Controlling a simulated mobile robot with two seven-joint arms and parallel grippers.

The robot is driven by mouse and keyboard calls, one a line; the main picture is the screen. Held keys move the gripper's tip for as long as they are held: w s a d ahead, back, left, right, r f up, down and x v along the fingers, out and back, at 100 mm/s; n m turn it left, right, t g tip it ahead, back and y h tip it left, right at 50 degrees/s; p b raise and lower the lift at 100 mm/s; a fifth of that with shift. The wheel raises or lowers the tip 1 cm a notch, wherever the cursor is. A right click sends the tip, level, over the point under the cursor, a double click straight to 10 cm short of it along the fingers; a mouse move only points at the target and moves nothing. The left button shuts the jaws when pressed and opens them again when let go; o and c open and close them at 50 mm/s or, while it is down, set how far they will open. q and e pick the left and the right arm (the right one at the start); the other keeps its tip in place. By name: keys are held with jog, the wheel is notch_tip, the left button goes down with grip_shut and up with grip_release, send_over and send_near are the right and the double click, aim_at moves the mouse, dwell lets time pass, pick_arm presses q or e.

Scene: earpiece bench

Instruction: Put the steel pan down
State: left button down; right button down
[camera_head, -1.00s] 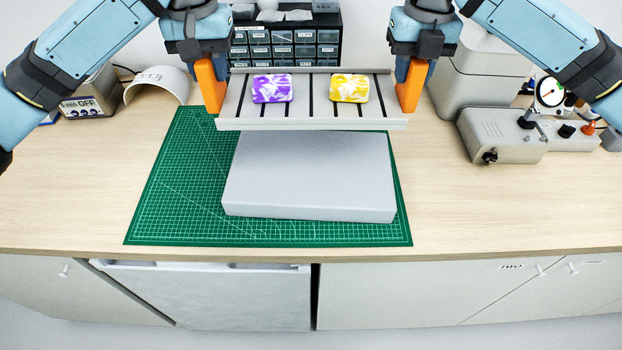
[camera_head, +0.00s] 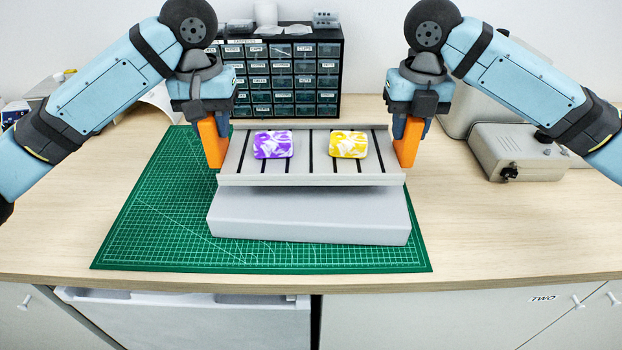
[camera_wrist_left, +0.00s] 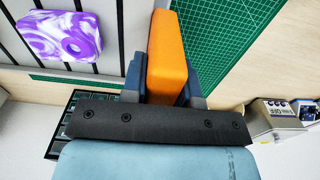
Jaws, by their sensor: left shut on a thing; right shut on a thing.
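The steel pan (camera_head: 300,181) is a shallow grey tray with dark slots across its floor. A purple-and-white block (camera_head: 273,145) and a yellow-and-white block (camera_head: 348,145) lie in it. My left gripper (camera_head: 212,142) is shut on the pan's left end, and my right gripper (camera_head: 406,143) is shut on its right end. The pan looks level, above or at the rear of a grey slab (camera_head: 310,222); whether it touches the slab cannot be told.
The slab lies on a green cutting mat (camera_head: 150,225) on the wooden bench (camera_head: 500,230). A black drawer cabinet (camera_head: 285,75) stands behind the pan. A grey instrument (camera_head: 520,152) stands at the right. The bench front is clear on both sides.

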pick_arm(q)
jog(key=shift+w+a+f, duration=0.1)
jog(key=shift+a+f, duration=0.05)
jog(key=shift+a, duration=0.1)
pick_arm(e)
jog(key=shift+w+d+f, duration=0.1)
jog(key=shift+d+f, duration=0.05)
jog(key=shift+d, duration=0.1)
